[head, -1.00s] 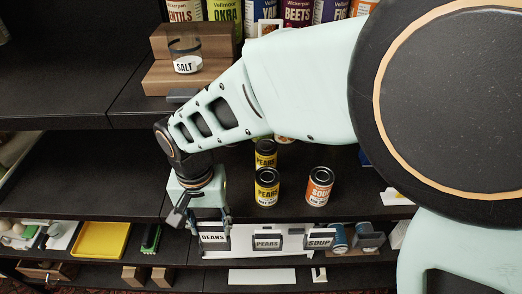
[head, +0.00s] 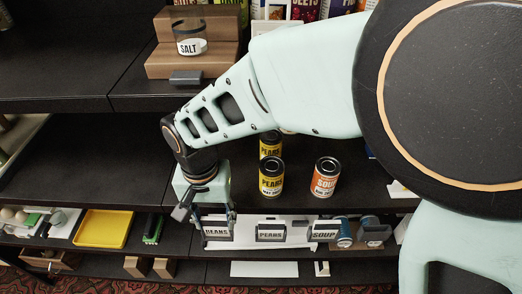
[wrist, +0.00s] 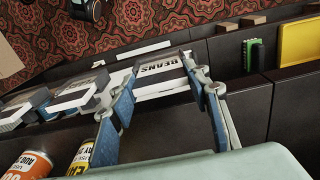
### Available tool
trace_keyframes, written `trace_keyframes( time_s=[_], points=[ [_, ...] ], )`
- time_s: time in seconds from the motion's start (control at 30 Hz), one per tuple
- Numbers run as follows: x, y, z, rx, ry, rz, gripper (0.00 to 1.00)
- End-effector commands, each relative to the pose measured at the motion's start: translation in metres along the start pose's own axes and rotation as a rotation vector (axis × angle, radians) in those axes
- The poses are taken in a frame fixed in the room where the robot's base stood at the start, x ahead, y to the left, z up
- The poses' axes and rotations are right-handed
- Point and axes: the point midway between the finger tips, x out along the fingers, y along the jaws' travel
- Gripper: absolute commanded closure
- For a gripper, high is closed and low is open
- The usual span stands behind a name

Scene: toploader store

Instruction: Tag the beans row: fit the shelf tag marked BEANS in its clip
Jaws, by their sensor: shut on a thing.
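The BEANS tag (head: 216,232) is a white card with black lettering. It is at the front edge of the lower shelf, left of the PEARS tag (head: 270,235) and the SOUP tag (head: 323,234), which sit in dark clips. My gripper (head: 215,212) points down at the shelf edge. In the wrist view, my gripper (wrist: 158,70) is shut on the BEANS tag (wrist: 162,69), with one finger at each side. A dark frame shows around the tag; I cannot tell if the tag is seated in its clip.
Two yellow pears cans (head: 270,178) and an orange soup can (head: 325,178) stand on the shelf behind the tags. The shelf left of my gripper is bare.

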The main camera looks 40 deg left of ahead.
Motion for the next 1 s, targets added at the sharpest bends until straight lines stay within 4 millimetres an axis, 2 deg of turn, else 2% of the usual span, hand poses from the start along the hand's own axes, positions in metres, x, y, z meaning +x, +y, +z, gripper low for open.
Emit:
trace_keyframes(
  time_s=[0.43,0.47,0.63,1.0],
  points=[
    [0.0124,0.0001,0.0001,0.000,0.000,0.000,0.79],
    [0.0121,0.0000,0.0000,0.000,0.000,0.000,0.55],
    [0.0112,0.0001,0.0000,0.000,0.000,0.000,0.36],
    [0.0059,0.0000,-0.0004,0.000,0.001,0.000,0.36]
  ],
)
